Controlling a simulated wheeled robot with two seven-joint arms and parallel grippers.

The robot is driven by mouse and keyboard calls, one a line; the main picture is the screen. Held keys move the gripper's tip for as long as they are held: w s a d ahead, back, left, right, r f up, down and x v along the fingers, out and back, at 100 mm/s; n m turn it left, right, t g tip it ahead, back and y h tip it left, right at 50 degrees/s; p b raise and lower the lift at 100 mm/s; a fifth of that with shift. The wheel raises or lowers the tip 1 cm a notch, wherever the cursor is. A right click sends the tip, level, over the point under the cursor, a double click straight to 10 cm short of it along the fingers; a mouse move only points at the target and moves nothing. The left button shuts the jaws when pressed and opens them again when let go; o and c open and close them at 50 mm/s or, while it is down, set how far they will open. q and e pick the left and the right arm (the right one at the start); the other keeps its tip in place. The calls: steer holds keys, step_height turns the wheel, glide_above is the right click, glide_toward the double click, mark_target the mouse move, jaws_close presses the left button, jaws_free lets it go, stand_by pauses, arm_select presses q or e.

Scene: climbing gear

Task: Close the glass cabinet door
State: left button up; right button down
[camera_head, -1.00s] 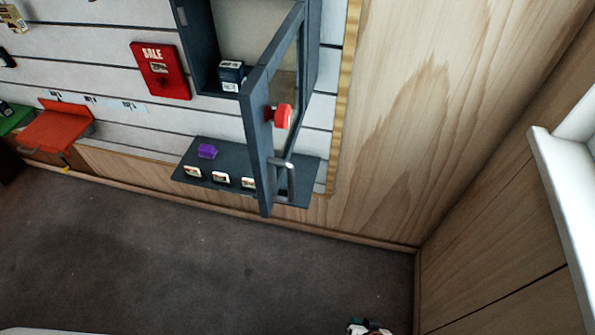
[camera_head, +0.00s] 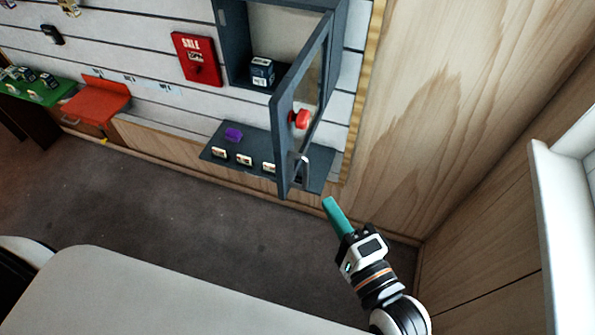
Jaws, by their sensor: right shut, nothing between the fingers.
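The glass cabinet door (camera_head: 283,150) has a dark grey frame and stands wide open, swung out from the wall cabinet (camera_head: 237,45). It carries a metal bar handle (camera_head: 304,168) low on its frame, and a red round knob-like thing (camera_head: 300,119) shows beside the glass. My right gripper (camera_head: 329,203) has teal fingers, is shut and empty, and is in front of and below the door's lower edge, apart from it in the picture. My left gripper is not in view.
A dark shelf (camera_head: 213,154) under the cabinet holds a purple block (camera_head: 233,135) and several small tags. A boxed item (camera_head: 262,72) stands inside the cabinet. A red SALE sign (camera_head: 197,59) hangs left. The carpet floor (camera_head: 190,215) before the wall is clear.

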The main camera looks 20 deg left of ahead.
mark_target(286, 161)
steer(key=p+x, duration=0.1)
steer(key=x, duration=0.5)
steer(key=shift+r+p, duration=0.2)
steer(key=shift+p, duration=0.15)
steer(key=a, duration=0.1)
steer(key=a+p, duration=0.1)
steer(key=a, duration=0.1)
steer(key=shift+w+a+f, duration=0.15)
steer(key=shift+w+a, duration=0.05)
steer(key=shift+a, duration=0.45)
